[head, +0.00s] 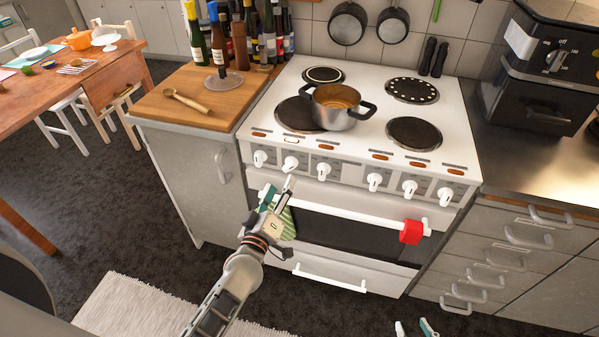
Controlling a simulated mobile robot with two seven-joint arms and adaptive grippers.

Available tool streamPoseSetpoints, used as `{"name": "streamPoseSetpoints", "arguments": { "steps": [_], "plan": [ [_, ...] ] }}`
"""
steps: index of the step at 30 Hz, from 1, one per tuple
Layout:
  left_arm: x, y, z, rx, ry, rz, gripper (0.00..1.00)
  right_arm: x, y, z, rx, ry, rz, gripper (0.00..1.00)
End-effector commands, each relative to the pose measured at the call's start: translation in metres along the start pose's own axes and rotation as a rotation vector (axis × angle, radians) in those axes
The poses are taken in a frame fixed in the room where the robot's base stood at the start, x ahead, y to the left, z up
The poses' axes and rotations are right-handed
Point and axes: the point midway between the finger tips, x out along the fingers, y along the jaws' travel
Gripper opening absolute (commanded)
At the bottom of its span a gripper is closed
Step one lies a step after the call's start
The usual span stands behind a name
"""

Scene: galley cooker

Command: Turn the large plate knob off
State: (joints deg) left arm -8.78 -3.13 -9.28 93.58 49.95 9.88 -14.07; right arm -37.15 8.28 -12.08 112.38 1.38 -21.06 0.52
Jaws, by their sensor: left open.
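A row of white knobs runs along the cooker's front panel. The second knob from the left (291,163) sits just above my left gripper (279,190), under a label paler than the orange ones. I cannot read which knob belongs to the large plate. My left gripper is open and empty, its fingertips close below and in front of the left knobs. Contact cannot be told. The large front left plate (289,111) is partly hidden by a pot (342,106). My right gripper (413,328) shows only its spread fingertips at the bottom edge.
The oven rail (345,213) carries a green striped cloth (286,224) beside my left gripper and a red item (411,232) at right. A wooden board (185,98) with bottles stands left of the cooker. A black appliance (540,95) stands right.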

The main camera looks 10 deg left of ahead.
Motion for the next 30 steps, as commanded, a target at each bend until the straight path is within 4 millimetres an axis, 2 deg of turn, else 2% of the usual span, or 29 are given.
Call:
{"name": "streamPoseSetpoints", "arguments": {
  "steps": [15, 19, 27, 28, 30],
  "plan": [
    [0.067, 0.0, 0.001, 0.001, 0.0, 0.001, 0.51, 0.004, -0.004, 0.004, 0.009, 0.002, -0.002, 0.35],
    [0.075, 0.0, 0.001, 0.001, -0.001, 0.0, 0.51, 0.004, -0.004, 0.004, 0.009, 0.001, -0.002, 0.35],
    [0.076, 0.0, 0.0, 0.001, -0.001, 0.0, 0.51, 0.004, -0.004, 0.005, 0.007, 0.001, -0.002, 0.35],
    [0.076, 0.0, 0.0, 0.001, -0.001, 0.0, 0.49, 0.004, -0.004, 0.005, 0.006, 0.001, -0.002, 0.35],
    [0.076, 0.0, 0.0, 0.001, -0.001, 0.0, 0.31, 0.004, -0.003, 0.005, 0.006, 0.001, -0.002, 0.35]
  ]
}}
